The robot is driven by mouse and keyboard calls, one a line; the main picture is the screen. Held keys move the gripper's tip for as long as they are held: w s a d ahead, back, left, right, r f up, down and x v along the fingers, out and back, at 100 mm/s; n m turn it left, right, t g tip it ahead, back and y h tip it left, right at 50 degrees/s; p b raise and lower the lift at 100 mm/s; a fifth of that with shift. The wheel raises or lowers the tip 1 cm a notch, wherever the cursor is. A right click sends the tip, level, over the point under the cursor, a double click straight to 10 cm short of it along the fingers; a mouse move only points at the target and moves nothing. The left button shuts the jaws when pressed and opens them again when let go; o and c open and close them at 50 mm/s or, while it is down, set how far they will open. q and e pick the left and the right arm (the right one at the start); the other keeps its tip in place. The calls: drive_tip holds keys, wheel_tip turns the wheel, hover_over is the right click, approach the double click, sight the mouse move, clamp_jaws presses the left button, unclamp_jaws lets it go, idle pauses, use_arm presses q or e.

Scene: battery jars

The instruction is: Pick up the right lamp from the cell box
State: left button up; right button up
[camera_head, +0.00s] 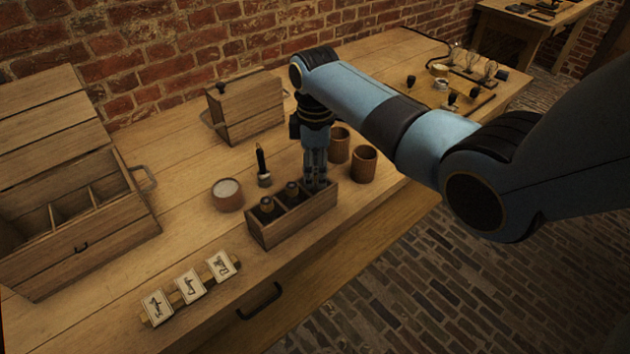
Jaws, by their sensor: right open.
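The cell box (292,224) is a small open wooden box with compartments near the front of the bench. My left gripper is out of view.
Two brown cups (364,164) stand close to the right of the gripper. A brush (262,165) and a round pale-topped tin (227,194) are left of the box. Cards (190,286) lie in front. An open chest (80,240) fills the left; a closed box (246,107) stands behind.

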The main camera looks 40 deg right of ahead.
drive_tip(key=shift+c, duration=0.4)
clamp_jaws()
